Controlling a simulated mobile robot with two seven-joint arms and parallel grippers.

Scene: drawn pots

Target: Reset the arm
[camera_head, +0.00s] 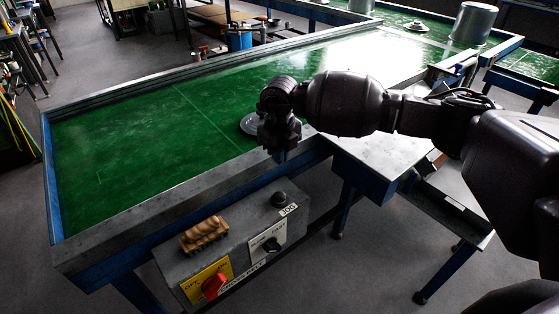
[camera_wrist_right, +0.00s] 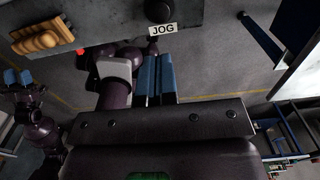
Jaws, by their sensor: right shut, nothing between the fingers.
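My right arm comes in from the right in the head view. Its gripper (camera_head: 283,154) points down in front of the near edge of the green conveyor (camera_head: 120,140), above the right end of the control box (camera_head: 185,265). In the right wrist view its blue fingers (camera_wrist_right: 155,76) lie together, shut and empty. The fingers are apart from the box and its black button (camera_wrist_right: 158,11). My left arm is outside the head view. A dark arm with blue fingertips (camera_wrist_right: 18,78) shows small at the left of the wrist view; its opening is unclear.
A grey lid (camera_head: 249,124) lies on the conveyor, partly hidden by my gripper. The box carries a tan ridged object (camera_head: 203,235), a red knob (camera_head: 214,285) and a black button (camera_head: 279,198). A metal pot (camera_head: 473,22) stands far right. The left conveyor surface is clear.

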